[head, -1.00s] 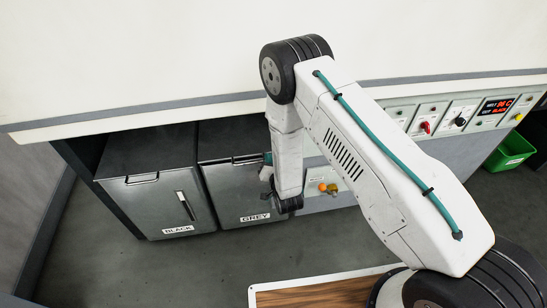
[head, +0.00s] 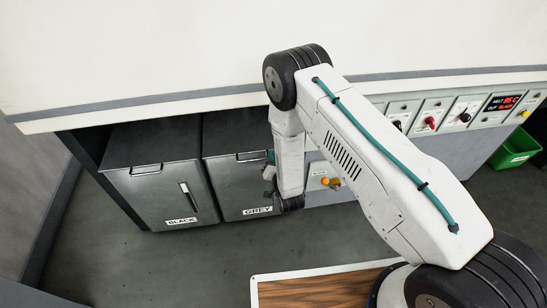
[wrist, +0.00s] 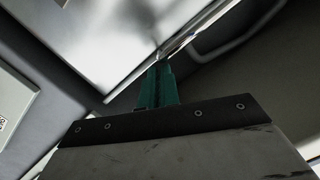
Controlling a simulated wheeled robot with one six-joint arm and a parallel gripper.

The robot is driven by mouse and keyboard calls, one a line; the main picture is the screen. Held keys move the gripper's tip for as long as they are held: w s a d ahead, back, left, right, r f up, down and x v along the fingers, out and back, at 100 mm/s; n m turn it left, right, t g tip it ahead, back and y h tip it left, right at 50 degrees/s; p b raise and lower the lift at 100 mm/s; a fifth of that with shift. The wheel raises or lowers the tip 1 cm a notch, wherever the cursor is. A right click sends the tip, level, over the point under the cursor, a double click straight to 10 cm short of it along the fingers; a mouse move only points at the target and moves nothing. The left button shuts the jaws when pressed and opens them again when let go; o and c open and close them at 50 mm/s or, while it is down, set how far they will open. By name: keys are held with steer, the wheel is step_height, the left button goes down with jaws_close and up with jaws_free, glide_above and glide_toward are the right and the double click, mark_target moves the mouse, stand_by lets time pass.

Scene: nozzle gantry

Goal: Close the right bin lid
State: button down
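The right bin (head: 232,188), labelled GREY, stands under the counter. Its dark lid (head: 225,137) looks down on the bin, but my arm hides its right part and I cannot tell whether it is fully seated. A bar handle (head: 247,157) shows at its front edge. My gripper (head: 270,159) is at the right front of this bin, near lid height, mostly hidden behind my arm. In the wrist view the green fingers (wrist: 159,68) are together with nothing visible between them. Their tips are close to a bright metal edge; contact cannot be told.
The left bin (head: 155,195), labelled BLACK, stands beside it with its lid down. The counter (head: 180,105) overhangs both bins. A control panel (head: 450,112) and a green crate (head: 515,150) are at the right. Floor in front of the bins is clear.

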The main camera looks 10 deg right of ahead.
steer(key=shift+s+a+f, duration=0.1)
steer(key=shift+s+f, duration=0.15)
steer(key=shift+f, duration=0.1)
step_height(320, 180, up, 4)
steer(key=d+r, duration=0.1)
steer(key=d, duration=0.1)
steer(key=f+v, duration=0.1)
steer(key=v, duration=0.8)
steer(key=shift+s+d, duration=0.2)
steer(key=shift+s, duration=0.25)
steer(key=shift+f, duration=0.1)
